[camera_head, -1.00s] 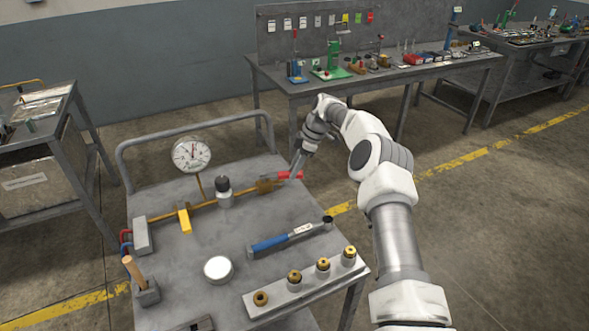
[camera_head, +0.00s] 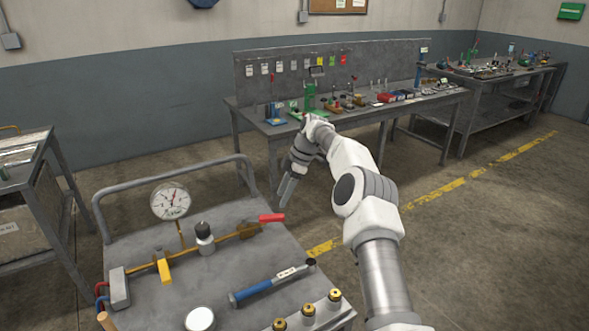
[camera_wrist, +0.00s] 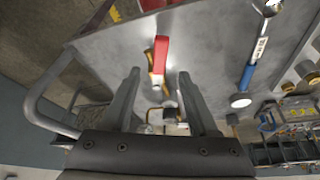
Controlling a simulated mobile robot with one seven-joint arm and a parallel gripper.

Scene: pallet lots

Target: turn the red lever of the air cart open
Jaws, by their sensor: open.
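The air cart (camera_head: 215,290) is a grey table with a brass pipe line (camera_head: 215,240) along its back part. The red lever (camera_head: 271,218) is at the pipe's right end, by the brass valve body (camera_head: 247,230), pointing right, roughly along the pipe. My gripper (camera_head: 285,193) is just behind and above the lever's tip, fingers pointing down. In the wrist view my gripper (camera_wrist: 158,76) is open, and the red lever (camera_wrist: 161,52) shows in line with the gap between the fingers, not gripped. Whether a finger touches it cannot be told.
A round gauge (camera_head: 170,201), a black-capped fitting (camera_head: 205,238) and a yellow handle (camera_head: 164,271) are left of the lever. A blue-handled tool (camera_head: 262,286) lies in front. The cart's rail (camera_head: 170,170) runs behind. A workbench (camera_head: 345,112) stands farther back.

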